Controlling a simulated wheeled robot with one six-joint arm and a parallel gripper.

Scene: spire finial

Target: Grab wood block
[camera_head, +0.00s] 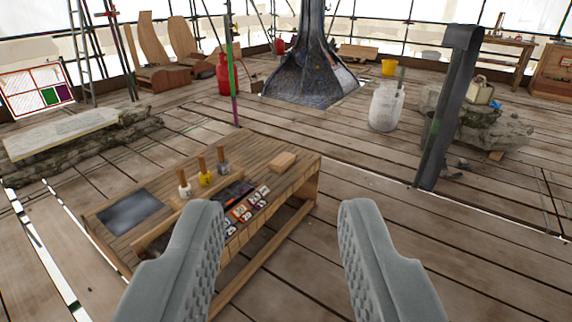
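A small light wood block (283,161) lies on top of a low wooden bench (150,175), near its far right end. My gripper (282,222) is in the foreground with its two grey fingers wide apart and nothing between them. The block appears above the gap between the fingertips in the picture, farther off and apart from both fingers. The left finger covers part of the bench's front side.
The bench also bears several handled tools (204,173), a dark plate (130,211) and small coloured items (245,208). A dark post (447,110) stands at right. A white container (386,106) and red cylinder (223,74) are farther back. Plank floor (350,165) right of the bench is clear.

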